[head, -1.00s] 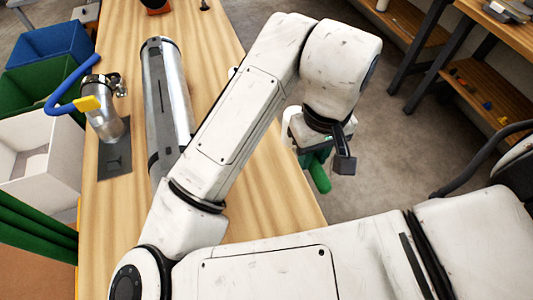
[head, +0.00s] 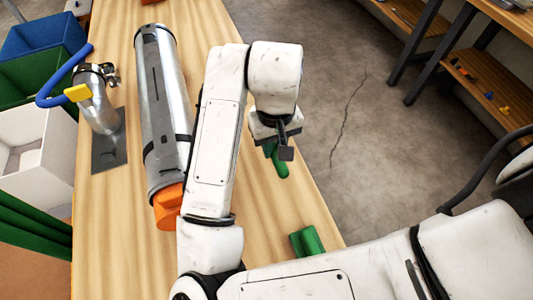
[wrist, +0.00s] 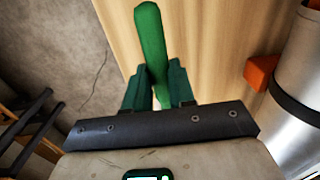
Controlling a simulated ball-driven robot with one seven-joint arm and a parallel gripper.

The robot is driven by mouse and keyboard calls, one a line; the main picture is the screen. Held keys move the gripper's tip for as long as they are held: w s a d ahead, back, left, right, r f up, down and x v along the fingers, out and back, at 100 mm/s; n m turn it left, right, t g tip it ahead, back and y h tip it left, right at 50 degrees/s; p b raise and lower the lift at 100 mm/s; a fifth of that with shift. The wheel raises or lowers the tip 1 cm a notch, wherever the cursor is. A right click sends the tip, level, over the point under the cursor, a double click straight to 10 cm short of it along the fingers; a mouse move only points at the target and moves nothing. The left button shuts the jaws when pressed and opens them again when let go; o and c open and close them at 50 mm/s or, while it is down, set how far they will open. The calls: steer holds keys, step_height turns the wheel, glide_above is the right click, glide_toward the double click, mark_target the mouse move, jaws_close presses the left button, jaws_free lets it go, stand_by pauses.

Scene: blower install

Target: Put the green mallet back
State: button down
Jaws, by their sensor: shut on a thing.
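My gripper (head: 280,147) is shut on the green mallet, hanging at the table's right side. The mallet's green, round-ended handle (wrist: 150,40) sticks out between the dark green fingers in the wrist view. The handle's end also shows below my gripper in the head view (head: 280,169). The mallet's head is not visible in either view. A separate short green piece (head: 306,241) lies near the table's right edge, partly behind my arm.
A long silver tube (head: 162,95) lies along the wooden table (head: 215,22), with an orange piece (head: 168,203) at its near end. A smaller metal pipe with a blue handle (head: 65,75) stands left. White (head: 38,150), green and blue bins line the left side. Floor is open to the right.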

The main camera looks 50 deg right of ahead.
steer(key=shift+w+a+f, duration=0.1)
steer(key=shift+w+f, duration=0.6)
steer(key=shift+f, duration=0.15)
steer(key=shift+w+f, duration=0.2)
steer(key=shift+f, duration=1.55)
steer(key=shift+f, duration=0.15)
steer(key=c, duration=0.9)
jaws_free()
steer(key=shift+c, duration=0.2)
step_height(320, 180, up, 12)
steer(key=p, duration=0.1)
steer(key=shift+r, duration=0.2)
